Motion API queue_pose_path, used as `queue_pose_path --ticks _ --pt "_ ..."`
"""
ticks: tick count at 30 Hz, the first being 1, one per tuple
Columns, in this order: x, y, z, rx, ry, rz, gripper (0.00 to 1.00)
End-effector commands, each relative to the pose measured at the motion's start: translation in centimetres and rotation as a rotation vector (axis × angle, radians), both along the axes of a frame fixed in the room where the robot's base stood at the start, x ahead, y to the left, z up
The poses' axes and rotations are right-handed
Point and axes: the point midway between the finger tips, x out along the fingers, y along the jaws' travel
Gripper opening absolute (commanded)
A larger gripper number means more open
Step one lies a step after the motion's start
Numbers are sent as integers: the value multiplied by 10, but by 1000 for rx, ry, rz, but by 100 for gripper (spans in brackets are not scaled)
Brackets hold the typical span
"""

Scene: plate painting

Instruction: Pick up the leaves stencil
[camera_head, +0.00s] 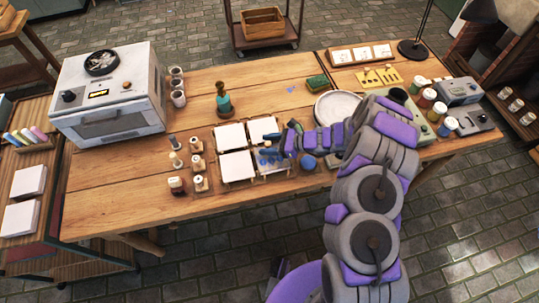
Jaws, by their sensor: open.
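Several square white pieces (236,166) lie in a two-by-two group on the middle of the table. The front right square (275,171) has blue marks on it and is partly hidden by my gripper. I cannot tell whether its pattern is leaves. Three white cards (362,54) with small orange marks lie in a tray at the back right, also too small to read. My gripper (267,147) is open, over the right side of the group of squares. I cannot tell whether it touches anything.
Wooden stamps (198,163) stand left of the squares. A white oven (108,95) fills the table's left end. A round white plate (336,106) and paint jars (427,98) are to the right, partly behind my arm. The front left tabletop is clear.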

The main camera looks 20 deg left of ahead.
Motion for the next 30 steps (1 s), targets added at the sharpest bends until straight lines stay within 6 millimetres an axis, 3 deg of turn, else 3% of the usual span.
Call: queue_pose_path --ticks 8,25,30 --pt "0 2 0 3 0 -1 55" --pt "-1 4 -2 1 1 1 2" --pt "-1 4 -2 0 1 1 0"
